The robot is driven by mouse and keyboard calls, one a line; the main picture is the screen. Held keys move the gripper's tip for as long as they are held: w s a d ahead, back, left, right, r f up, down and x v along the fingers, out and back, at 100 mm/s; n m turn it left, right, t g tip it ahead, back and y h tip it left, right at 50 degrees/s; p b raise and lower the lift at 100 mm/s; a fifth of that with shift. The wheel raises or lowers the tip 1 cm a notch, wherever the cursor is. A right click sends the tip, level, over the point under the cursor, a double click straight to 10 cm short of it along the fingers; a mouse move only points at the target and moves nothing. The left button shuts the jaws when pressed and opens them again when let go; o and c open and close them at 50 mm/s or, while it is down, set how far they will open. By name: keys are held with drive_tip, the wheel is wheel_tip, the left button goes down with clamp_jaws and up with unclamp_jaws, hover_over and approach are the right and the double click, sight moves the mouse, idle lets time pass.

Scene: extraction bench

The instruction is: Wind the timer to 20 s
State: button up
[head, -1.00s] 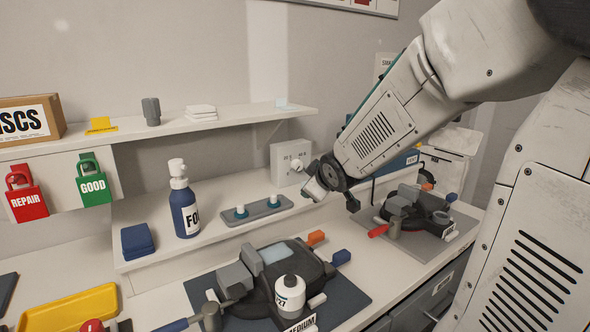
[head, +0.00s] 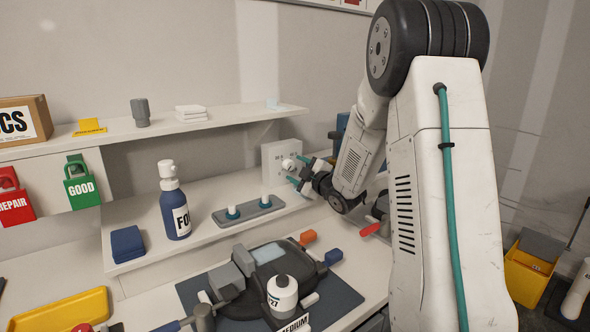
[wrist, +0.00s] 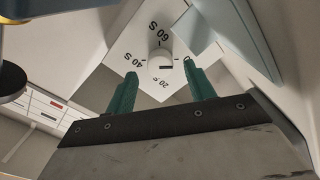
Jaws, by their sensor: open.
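The timer (head: 276,152) is a white box standing on the bench shelf against the wall, with a round white knob (head: 288,164) on its face. In the wrist view the timer face (wrist: 184,47) shows the marks 20 S, 40 S and 60 S around the knob (wrist: 159,58). A dark line on the knob points right in that view, away from the 20 S mark. My gripper (head: 298,169) is in front of the timer. Its teal fingers (wrist: 160,72) are open, one to each side of the knob in the wrist view. I cannot tell whether they touch it.
A grey tray (head: 250,214) with two white-topped pieces and a blue bottle (head: 179,215) stand left of the timer. A shelf (head: 215,122) runs above left. A dark machine on a mat (head: 345,295) is below, in front.

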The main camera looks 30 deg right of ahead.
drive_tip(key=shift+w, duration=0.9)
drive_tip(key=c, duration=1)
